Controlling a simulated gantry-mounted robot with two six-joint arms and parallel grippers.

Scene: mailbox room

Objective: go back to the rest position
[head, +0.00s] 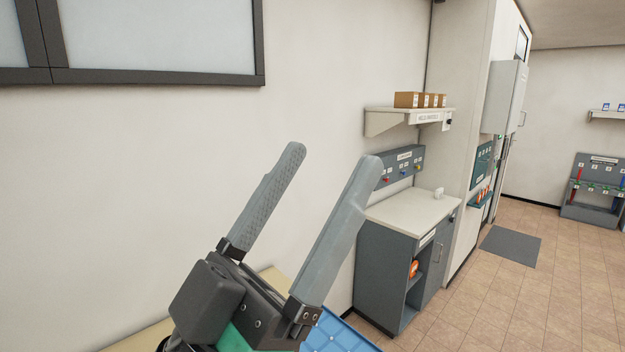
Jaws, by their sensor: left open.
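My left gripper (333,155) is in the lower middle of the head view, with its two long grey fingers pointing up and slightly right. The fingers stand wide apart, and nothing is between them. It is in the air in front of the plain wall, and its right finger covers part of the view toward the grey cabinet. My right gripper is not in the picture.
A grey cabinet (382,265) with a pale top stands right of the gripper. Above it are a wall shelf (390,121) with small boxes (407,100). A blue surface (338,335) lies below the gripper. Tiled floor (530,305) is open at right, with a dark mat (511,245).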

